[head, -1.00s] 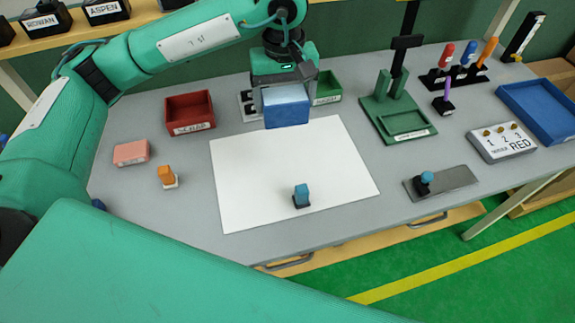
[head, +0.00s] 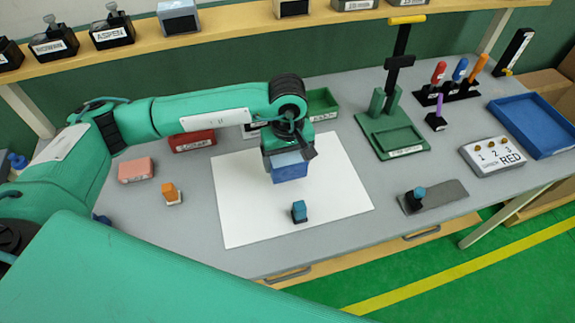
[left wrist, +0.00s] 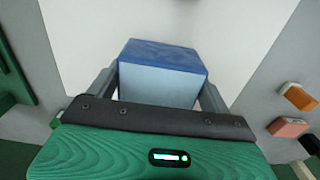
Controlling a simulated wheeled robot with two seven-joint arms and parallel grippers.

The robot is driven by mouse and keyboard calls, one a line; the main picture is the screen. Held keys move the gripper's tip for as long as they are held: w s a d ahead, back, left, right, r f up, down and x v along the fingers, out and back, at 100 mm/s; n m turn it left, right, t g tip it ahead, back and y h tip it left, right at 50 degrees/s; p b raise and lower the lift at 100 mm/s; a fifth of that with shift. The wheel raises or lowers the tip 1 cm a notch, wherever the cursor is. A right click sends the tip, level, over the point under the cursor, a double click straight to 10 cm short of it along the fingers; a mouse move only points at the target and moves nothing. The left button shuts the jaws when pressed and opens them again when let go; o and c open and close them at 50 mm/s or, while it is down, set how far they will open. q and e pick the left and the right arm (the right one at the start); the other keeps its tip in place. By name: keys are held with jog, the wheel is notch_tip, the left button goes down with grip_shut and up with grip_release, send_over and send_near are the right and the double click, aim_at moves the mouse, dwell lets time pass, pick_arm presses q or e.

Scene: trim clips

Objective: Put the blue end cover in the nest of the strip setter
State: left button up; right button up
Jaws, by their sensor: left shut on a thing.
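The blue end cover (head: 290,168) is a blue block with a lighter face. My left gripper (head: 286,157) is shut on it and holds it over the upper part of the white sheet. In the left wrist view the blue end cover (left wrist: 162,75) sits between the two fingers of my left gripper (left wrist: 158,95). The green strip setter (head: 391,122) stands to the right, with an upright post, a lever with a yellow handle and a shallow framed recess, its nest (head: 400,138), in its base. The recess looks empty. My right gripper is not in view.
A small teal-topped piece (head: 299,211) stands on the white sheet (head: 335,205). A red bin (head: 192,141), pink block (head: 137,170) and orange-topped piece (head: 171,193) lie left. A green bin (head: 322,103) is behind. A marker rack (head: 455,90) and blue tray (head: 535,125) are right.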

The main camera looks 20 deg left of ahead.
aim_at(288, 169)
pick_arm(q)
notch_tip(288, 169, down, 3)
jog(key=shift+f+p, duration=0.2)
jog(key=shift+p, duration=0.3)
jog(key=shift+f, duration=0.3)
